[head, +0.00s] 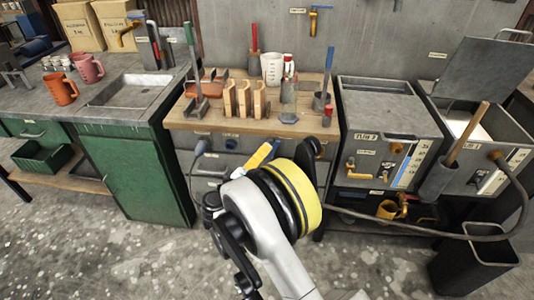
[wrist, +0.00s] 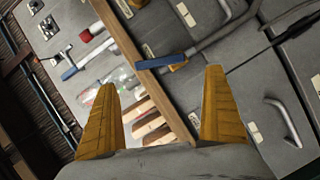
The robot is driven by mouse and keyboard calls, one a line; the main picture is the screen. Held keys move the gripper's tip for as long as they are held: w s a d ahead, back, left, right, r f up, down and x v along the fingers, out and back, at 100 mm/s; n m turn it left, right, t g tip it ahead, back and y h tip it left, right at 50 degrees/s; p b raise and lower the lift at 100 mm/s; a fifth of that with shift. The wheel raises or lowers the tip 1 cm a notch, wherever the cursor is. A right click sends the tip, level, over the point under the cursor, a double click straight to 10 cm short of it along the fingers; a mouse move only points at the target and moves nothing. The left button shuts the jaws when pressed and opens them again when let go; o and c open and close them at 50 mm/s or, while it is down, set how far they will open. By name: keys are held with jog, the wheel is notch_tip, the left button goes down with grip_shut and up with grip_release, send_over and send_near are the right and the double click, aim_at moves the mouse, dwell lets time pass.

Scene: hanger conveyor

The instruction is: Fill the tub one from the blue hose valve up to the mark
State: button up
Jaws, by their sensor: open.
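A blue lever (wrist: 160,61) on an orange-yellow valve body shows in the wrist view, at the edge of the wooden bench top. A grey pipe runs away from it. My gripper (wrist: 160,80) is open and empty, with the lever just beyond and between its fingertips; contact is not visible. In the head view, one yellow finger (head: 259,155) shows before the bench drawers, and my arm hides much of that area. Two grey tubs stand at right: a lidded one (head: 384,118) and one with its lid raised (head: 484,158). Both have coloured level scales; their number labels are too small to read surely.
Wooden blocks (head: 243,98), a white jug (head: 272,68) and upright tools stand on the wooden bench (head: 191,116). A thick hose loops from the right tub past a dark bin (head: 472,262).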

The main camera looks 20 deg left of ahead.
jog(key=shift+s+a+r, duration=0.1)
jog(key=shift+s+r, duration=0.05)
jog(key=shift+s, duration=0.75)
jog(key=shift+s+a+r, duration=0.1)
jog(key=shift+s+r, duration=0.05)
jog(key=shift+s, duration=0.75)
dwell(0.6)
